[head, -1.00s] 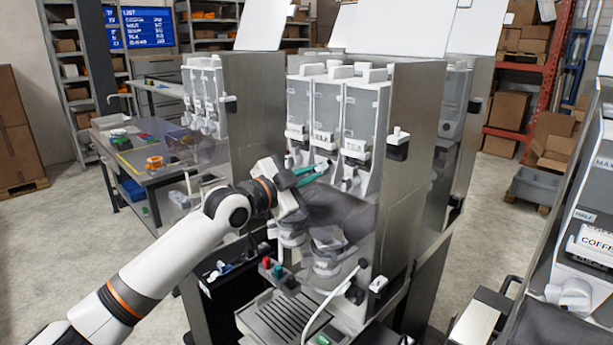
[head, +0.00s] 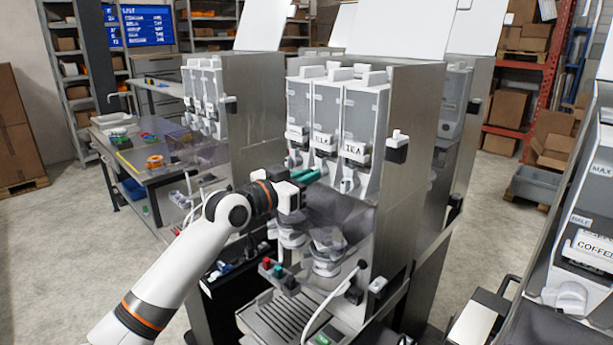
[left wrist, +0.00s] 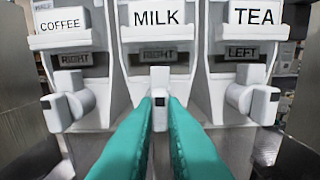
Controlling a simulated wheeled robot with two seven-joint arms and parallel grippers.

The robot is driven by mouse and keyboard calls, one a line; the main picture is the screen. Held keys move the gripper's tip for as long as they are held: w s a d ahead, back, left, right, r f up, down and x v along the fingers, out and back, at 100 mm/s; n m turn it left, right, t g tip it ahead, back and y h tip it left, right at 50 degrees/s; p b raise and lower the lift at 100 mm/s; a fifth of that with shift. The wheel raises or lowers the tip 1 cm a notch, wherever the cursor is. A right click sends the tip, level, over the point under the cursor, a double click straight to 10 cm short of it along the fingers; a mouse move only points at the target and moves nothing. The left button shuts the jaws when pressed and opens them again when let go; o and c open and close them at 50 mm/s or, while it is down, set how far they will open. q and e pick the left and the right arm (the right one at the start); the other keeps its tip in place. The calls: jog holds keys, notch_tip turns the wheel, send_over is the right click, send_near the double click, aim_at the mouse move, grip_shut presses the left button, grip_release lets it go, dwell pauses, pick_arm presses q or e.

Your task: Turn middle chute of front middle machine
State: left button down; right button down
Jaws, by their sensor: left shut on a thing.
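The front middle machine (head: 412,150) has three clear canisters in a row. The left wrist view shows their labels: COFFEE (left wrist: 62,21), MILK (left wrist: 157,14) and TEA (left wrist: 254,14). The white middle chute (left wrist: 159,79) sits under MILK and points toward the wrist camera. A plate behind it reads RIGHT. My left gripper (left wrist: 161,112) has teal fingers on both sides of this chute and is shut on it. In the head view my left gripper (head: 306,176) reaches the chute row from the left and hides most of the middle chute. My right gripper is not in view.
The left chute (left wrist: 68,100) and right chute (left wrist: 252,98) flank my fingers closely. White funnel-like parts (head: 327,258) and a drip grate (head: 277,318) lie below. Another dispenser (head: 203,95) stands left, and a coffee machine (head: 590,250) at the right edge.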

pick_arm(q)
jog(key=shift+f, duration=0.1)
dwell(0.5)
jog(key=c, duration=1.5)
grip_release()
jog(key=b+v, duration=0.4)
jog(key=v, duration=0.8)
